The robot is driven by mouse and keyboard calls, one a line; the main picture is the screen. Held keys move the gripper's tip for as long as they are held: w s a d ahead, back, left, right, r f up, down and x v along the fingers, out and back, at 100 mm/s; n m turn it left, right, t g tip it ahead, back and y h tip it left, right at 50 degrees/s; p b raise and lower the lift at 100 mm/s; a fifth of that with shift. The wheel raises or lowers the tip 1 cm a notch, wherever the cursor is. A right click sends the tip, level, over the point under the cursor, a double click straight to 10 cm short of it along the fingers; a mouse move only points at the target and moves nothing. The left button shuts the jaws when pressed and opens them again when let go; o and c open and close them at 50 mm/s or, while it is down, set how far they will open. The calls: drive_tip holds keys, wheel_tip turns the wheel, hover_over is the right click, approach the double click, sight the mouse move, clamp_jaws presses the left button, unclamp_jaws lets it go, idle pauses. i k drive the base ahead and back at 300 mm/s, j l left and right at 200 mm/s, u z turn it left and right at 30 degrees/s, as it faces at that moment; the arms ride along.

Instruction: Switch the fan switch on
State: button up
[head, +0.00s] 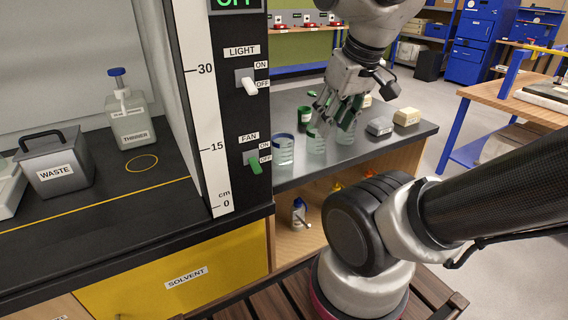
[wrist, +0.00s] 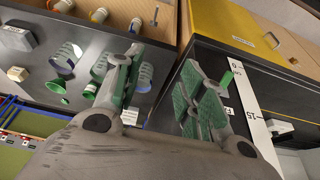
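The fan switch (head: 254,163) is a green lever on the black panel strip, under the FAN label and beside its ON and OFF labels. Its lever hangs downward, on the OFF side. In the wrist view the green lever (wrist: 227,79) shows just beyond the tip of the right finger, apparently not touched. My gripper (head: 335,115) is right of the panel in the head view, above the back counter with the beakers. In the wrist view my gripper (wrist: 163,65) has its two green-padded fingers wide apart, with nothing between them.
A white light switch (head: 249,83) sits above the fan switch, beside a white cm scale (head: 205,120). A waste box (head: 55,175) and thinner bottle (head: 130,120) are left.

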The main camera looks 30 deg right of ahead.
sight(257, 169)
drive_tip(key=k+l+z, duration=0.1)
drive_tip(key=l, duration=0.2)
drive_tip(key=k+l+z, duration=0.25)
drive_tip(key=l, duration=0.35)
drive_tip(key=k+l+z, duration=0.1)
drive_tip(key=l, duration=0.25)
drive_tip(key=k, duration=0.05)
